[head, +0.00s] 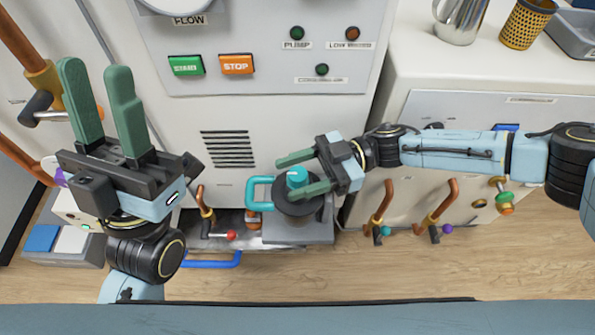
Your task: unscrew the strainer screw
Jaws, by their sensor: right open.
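The strainer screw appears to be the teal knob (296,176) on top of a dark round strainer body (298,208), low in front of the white machine. A teal loop handle (259,194) stands at the strainer's left side. My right gripper (282,177) comes in from the right with its green fingers apart, one on the far side of the knob and one on the near side. I cannot tell whether either finger touches it. My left gripper (97,72) is raised at the left, fingers apart and empty, well away from the strainer.
The strainer sits on a grey block (297,232). A copper pipe with a red-tipped valve lever (230,235) is left of it; more copper pipes (382,205) stand to the right. START (186,65) and STOP (236,64) buttons are on the panel. A metal jug (459,18) stands on the right counter.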

